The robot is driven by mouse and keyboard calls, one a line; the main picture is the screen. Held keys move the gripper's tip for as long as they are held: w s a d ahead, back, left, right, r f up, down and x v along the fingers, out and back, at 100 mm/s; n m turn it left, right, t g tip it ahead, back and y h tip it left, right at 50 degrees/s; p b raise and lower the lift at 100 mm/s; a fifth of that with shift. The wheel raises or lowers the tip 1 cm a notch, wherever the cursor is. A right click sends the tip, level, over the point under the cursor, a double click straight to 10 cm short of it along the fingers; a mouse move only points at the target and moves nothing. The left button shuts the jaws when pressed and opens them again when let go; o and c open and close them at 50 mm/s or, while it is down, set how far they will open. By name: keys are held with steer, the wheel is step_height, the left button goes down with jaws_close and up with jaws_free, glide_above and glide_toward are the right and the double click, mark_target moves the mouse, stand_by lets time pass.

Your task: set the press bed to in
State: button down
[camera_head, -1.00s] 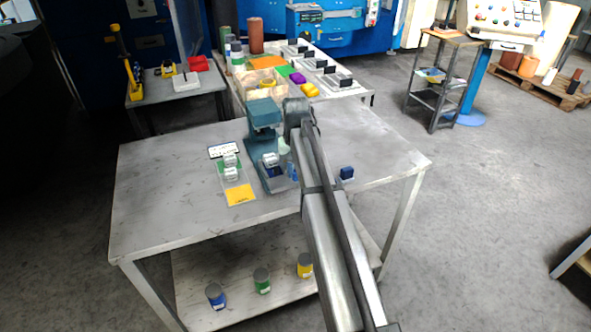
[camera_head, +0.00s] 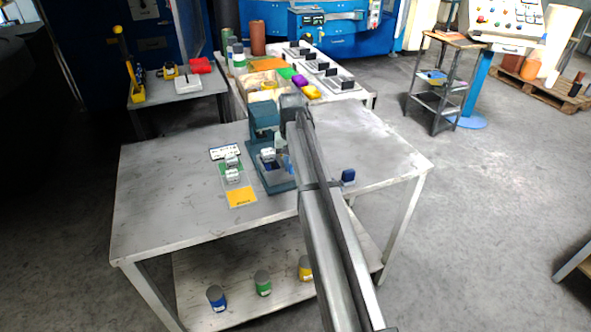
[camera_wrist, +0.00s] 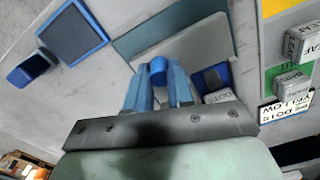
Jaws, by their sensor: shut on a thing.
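The teal press (camera_head: 264,118) stands on the table with its base plate running toward the front. Its bed, dark blue in the wrist view (camera_wrist: 207,77), carries a silver block (camera_head: 268,154) lettered DOTS and sits near the press column. My gripper (camera_wrist: 158,82) has its two blue fingers shut around a round blue knob (camera_wrist: 158,66). The link between knob and bed is partly hidden by the fingers.
Left of the press lies a card (camera_head: 241,196) with coloured fields and silver blocks (camera_head: 232,174) on it. A label plate (camera_head: 224,152) lies behind them. A small blue object (camera_head: 348,176) stands right of my arm. The table's left part is clear.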

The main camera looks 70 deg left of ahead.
steer(key=c, duration=1)
jaws_free()
step_height(320, 180, up, 14)
steer(key=shift+f, duration=0.1)
steer(key=shift+c, duration=0.4)
